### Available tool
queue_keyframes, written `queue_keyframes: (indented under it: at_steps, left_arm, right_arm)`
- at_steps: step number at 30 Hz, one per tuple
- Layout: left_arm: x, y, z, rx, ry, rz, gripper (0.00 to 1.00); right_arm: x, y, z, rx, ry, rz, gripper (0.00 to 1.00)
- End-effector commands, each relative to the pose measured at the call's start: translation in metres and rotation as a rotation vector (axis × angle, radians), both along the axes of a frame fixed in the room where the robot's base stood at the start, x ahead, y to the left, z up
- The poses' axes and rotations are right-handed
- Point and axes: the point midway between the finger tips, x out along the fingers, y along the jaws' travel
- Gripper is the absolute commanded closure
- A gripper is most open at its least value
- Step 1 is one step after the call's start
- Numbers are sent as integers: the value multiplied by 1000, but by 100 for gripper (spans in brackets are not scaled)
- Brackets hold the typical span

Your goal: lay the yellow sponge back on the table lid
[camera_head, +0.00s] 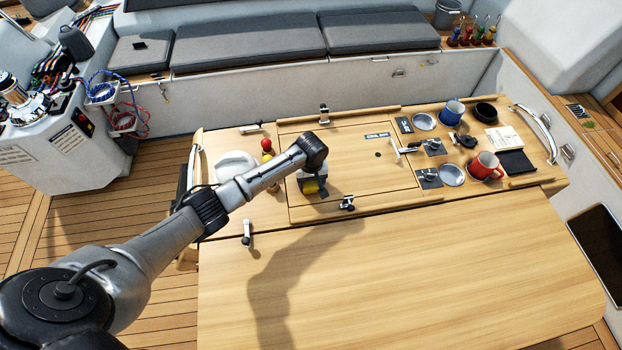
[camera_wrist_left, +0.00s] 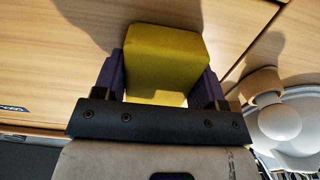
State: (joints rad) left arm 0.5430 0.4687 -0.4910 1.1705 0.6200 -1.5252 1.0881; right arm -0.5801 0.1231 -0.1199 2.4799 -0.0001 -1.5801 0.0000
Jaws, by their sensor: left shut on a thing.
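The yellow sponge (camera_wrist_left: 165,62) is a block held between the two fingers of my left gripper (camera_wrist_left: 160,85) in the left wrist view. In the head view the sponge (camera_head: 311,187) shows as a small yellow patch below my left gripper (camera_head: 313,186), over the left part of the wooden table lid (camera_head: 350,165). The lid also shows in the wrist view (camera_wrist_left: 60,60). Whether the sponge touches the lid or is just above it, I cannot tell. My right gripper is not in view.
A white round item (camera_head: 235,165) and a red-topped item (camera_head: 266,145) stand left of the lid. A blue mug (camera_head: 452,112), a red mug (camera_head: 485,166) and a black bowl (camera_head: 485,112) stand to its right. The front table leaf (camera_head: 430,270) is clear.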

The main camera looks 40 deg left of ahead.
Motion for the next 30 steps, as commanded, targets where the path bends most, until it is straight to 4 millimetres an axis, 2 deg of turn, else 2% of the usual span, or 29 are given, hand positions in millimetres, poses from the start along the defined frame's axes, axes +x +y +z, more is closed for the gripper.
queue_keyframes:
  at_steps: [1, 2, 9, 16, 20, 30]
  left_arm:
    - [0, 0, -2, -1, 1, 0, 57]
    - [0, 0, -1, -1, 1, 0, 32]
    - [0, 0, -1, 0, 0, 0, 9]
    - [0, 0, -1, 0, 0, 0, 9]
    - [0, 0, 8, 0, -1, -1, 9]
    - [0, 0, 67, 0, -3, -1, 9]
  right_arm:
    - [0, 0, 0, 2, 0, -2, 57]
    - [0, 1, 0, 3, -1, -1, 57]
    - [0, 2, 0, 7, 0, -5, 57]
    - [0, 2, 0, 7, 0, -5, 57]
    - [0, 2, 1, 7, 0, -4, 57]
    - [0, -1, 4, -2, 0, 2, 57]
